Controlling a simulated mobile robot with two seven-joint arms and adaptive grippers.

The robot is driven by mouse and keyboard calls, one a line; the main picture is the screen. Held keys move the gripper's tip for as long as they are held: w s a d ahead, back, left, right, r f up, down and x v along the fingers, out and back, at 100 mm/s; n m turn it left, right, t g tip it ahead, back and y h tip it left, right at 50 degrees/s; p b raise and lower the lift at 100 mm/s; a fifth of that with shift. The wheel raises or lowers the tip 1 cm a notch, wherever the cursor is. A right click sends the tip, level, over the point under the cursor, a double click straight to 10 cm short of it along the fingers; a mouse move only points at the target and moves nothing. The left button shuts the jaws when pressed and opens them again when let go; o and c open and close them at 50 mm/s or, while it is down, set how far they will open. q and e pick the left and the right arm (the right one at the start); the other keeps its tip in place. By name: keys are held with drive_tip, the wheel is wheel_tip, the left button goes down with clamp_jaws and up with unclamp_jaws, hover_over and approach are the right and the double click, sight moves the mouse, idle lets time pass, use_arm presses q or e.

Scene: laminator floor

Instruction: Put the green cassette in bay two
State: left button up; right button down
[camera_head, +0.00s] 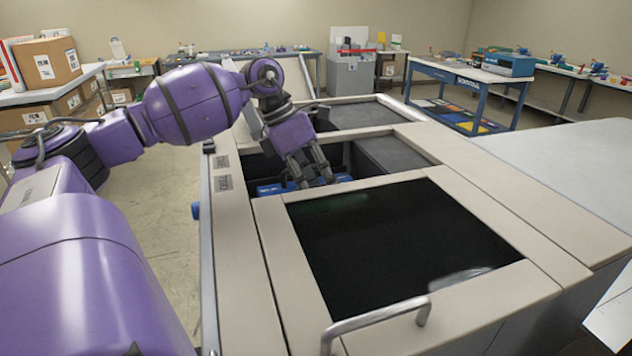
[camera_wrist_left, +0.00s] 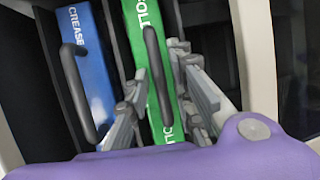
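The green cassette (camera_wrist_left: 148,18) stands in a dark slot in the left wrist view, with white lettering and a black handle. My left gripper (camera_wrist_left: 158,85) straddles that handle, one finger on each side, with a visible gap to the right finger. In the head view my left gripper (camera_head: 312,178) reaches down into the middle opening of the beige machine (camera_head: 262,225). The green cassette cannot be made out there. My right gripper is out of view. I cannot tell which bay is bay two.
A blue cassette (camera_wrist_left: 88,65) marked "CREASE", with its own black handle, stands left of the green one. A dark glossy panel (camera_head: 395,245) with a metal bar handle (camera_head: 375,322) lies in front of the opening. A pale table surface (camera_head: 570,165) is at the right.

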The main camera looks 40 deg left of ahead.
use_arm(q)
drive_tip(key=shift+o, duration=0.3)
drive_tip(key=shift+r, duration=0.1)
drive_tip(key=v, duration=1.2)
